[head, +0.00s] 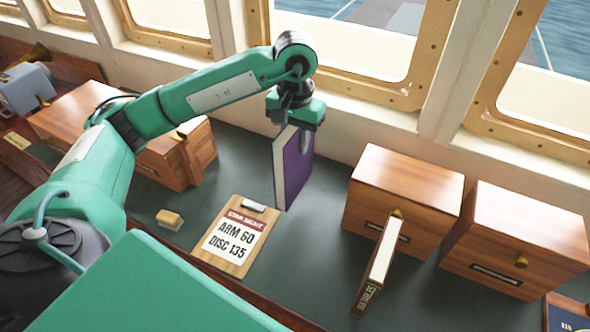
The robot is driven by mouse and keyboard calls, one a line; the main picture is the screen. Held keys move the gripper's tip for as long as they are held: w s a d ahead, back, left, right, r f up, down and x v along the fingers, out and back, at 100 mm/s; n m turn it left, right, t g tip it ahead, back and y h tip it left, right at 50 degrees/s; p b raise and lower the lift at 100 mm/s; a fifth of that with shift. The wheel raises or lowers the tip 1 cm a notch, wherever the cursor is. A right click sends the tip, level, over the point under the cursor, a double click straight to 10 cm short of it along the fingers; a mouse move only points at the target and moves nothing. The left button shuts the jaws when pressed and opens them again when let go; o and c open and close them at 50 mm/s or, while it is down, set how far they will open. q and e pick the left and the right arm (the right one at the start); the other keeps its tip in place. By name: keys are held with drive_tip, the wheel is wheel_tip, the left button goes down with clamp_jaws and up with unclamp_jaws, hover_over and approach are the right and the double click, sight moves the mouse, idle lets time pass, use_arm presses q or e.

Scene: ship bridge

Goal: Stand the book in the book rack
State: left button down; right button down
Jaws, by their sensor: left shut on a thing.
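A purple book (297,170) with pale page edges is upright near the middle of the counter, below the windows. My left gripper (303,125) is shut on its top edge from above. I cannot tell whether the book's lower edge touches the counter. I cannot make out a book rack for certain. A second, dark book (381,262) with lettering on its spine stands in front of a wooden drawer box to the right of the purple book. My right gripper is not in view.
Two wooden drawer boxes (408,190) (528,236) stand at the right, and more wooden boxes (158,165) at the left. A clipboard (232,255) and a small yellowish block (170,219) lie in front. A blue item (570,318) is cut off at lower right. Dark counter around the purple book is clear.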

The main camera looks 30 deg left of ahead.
sight(295, 174)
use_arm(q)
wheel_tip(295, 174, down, 6)
drive_tip(key=shift+f+p, duration=0.1)
drive_tip(key=shift+p, duration=0.85)
drive_tip(key=shift+f, duration=0.5)
drive_tip(key=shift+f+p, duration=0.75)
drive_tip(key=shift+f, duration=1.15)
drive_tip(key=shift+f, duration=0.1)
drive_tip(key=c, duration=1.5)
unclamp_jaws()
drive_tip(key=o, duration=0.4)
